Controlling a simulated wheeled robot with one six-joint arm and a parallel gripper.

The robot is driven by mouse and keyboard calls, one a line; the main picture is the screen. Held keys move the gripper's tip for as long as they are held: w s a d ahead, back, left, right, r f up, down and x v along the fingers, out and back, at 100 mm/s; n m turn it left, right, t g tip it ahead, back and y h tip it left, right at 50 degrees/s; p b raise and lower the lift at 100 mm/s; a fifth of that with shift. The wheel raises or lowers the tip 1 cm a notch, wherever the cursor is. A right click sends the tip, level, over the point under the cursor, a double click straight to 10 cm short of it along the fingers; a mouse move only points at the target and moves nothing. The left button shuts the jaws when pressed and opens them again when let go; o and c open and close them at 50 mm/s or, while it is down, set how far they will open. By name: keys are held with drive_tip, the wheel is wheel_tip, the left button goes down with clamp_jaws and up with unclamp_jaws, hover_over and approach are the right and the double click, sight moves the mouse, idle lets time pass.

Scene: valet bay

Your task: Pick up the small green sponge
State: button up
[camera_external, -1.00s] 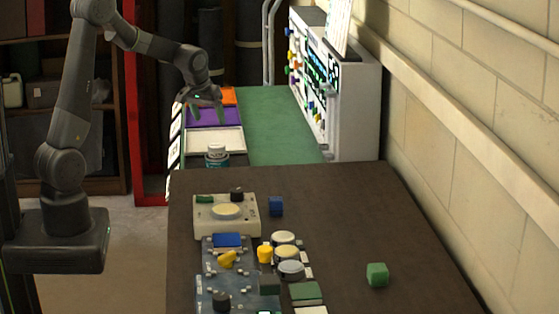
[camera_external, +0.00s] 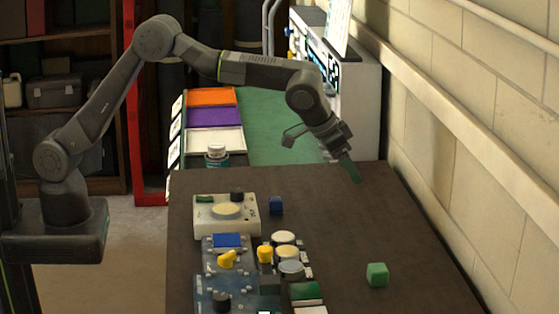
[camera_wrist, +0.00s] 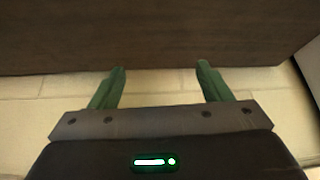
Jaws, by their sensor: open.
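A small green block (camera_external: 377,275), which looks like the sponge, sits alone on the dark brown tabletop (camera_external: 345,225) at the right in the external view. My gripper (camera_external: 352,172) is above the far right part of the table, beyond the green block and apart from it. In the wrist view my gripper (camera_wrist: 161,68) is open, with two green fingers spread and nothing between them. The wrist view shows bare table edge and pale wall, and no green block.
A block wall (camera_external: 500,130) runs close along the right. A jar (camera_external: 216,156) stands behind. The tabletop around the block is clear.

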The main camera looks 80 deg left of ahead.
drive_tip(key=s+d+m+h, duration=0.1)
drive_tip(key=s+d+m, duration=0.1)
drive_tip(key=d, duration=1.3)
drive_tip(key=m+h+p, duration=0.1)
approach(372, 268)
drive_tip(key=p+x, duration=0.1)
drive_tip(key=x, duration=0.4)
drive_tip(key=shift+p, duration=0.4)
drive_tip(key=shift+p+x, duration=1.15)
drive_tip(key=shift+x, duration=1.5)
drive_tip(key=c, duration=1.1)
